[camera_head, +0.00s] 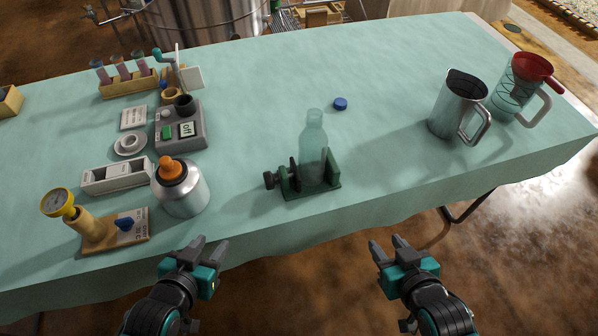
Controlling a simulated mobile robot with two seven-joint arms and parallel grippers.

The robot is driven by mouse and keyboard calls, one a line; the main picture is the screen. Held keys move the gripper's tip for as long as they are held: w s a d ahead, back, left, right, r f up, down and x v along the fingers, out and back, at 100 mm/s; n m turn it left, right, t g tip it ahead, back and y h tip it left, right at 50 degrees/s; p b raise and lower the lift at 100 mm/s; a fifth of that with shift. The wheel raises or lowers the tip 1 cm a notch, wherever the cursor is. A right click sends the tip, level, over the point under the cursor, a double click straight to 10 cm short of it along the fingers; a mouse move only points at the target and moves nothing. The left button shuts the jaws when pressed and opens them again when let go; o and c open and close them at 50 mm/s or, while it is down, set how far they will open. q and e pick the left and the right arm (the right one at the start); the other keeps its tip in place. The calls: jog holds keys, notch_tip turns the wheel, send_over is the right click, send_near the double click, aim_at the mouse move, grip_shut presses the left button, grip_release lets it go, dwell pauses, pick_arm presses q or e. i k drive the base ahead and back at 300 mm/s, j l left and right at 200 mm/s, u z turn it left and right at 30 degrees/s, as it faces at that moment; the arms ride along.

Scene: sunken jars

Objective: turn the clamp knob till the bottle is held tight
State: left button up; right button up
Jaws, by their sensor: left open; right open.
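A clear, pale green glass bottle (313,150) stands upright in a dark green clamp (312,193) near the front edge of the table. The clamp's black knob (270,180) sticks out on its left side. I cannot tell how closely the jaws touch the bottle. My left gripper (207,249) is open and empty, in front of the table's edge, to the left of and nearer than the clamp. My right gripper (388,246) is open and empty, in front of the edge, to the right of the clamp. Neither gripper touches anything.
A silver bottle with an orange top (182,190), a gauge stand (100,225) and a grey device (181,128) stand left. A blue cap (340,104) lies behind the clamp. A metal pitcher (455,105) stands right. The cloth around the clamp is mostly clear.

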aim_at(270, 179)
jog(key=j+z, duration=0.15)
jog(key=z, duration=0.95)
jog(key=k+j+z, duration=0.1)
jog(key=k+j, duration=0.5)
jog(key=j, duration=0.45)
jog(key=i, duration=0.05)
